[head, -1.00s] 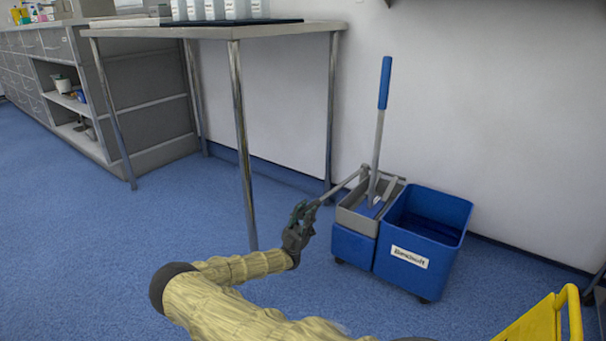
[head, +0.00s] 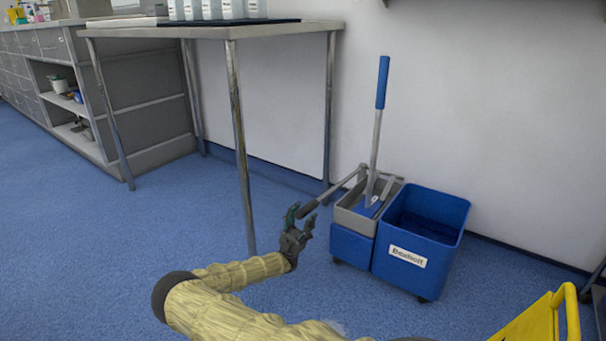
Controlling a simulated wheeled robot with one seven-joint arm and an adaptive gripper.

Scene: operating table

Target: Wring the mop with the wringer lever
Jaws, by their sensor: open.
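The mop (head: 376,130) stands in the grey wringer (head: 350,216) with its blue-topped handle leaning slightly right; its head is hidden inside. The wringer sits over the left blue bucket (head: 352,246). The wringer lever (head: 334,192) slants out to the left and down, ending in a dark grip. My gripper (head: 298,218) is open at the lever's outer end, its fingers just left of and below the dark grip. I cannot tell whether it touches the lever.
A larger blue bucket (head: 422,232) with a white label adjoins on the right. A metal table (head: 232,32) stands at the left, its front leg close to my gripper. A yellow object (head: 545,320) is at the lower right. Blue floor (head: 90,240) is clear at left.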

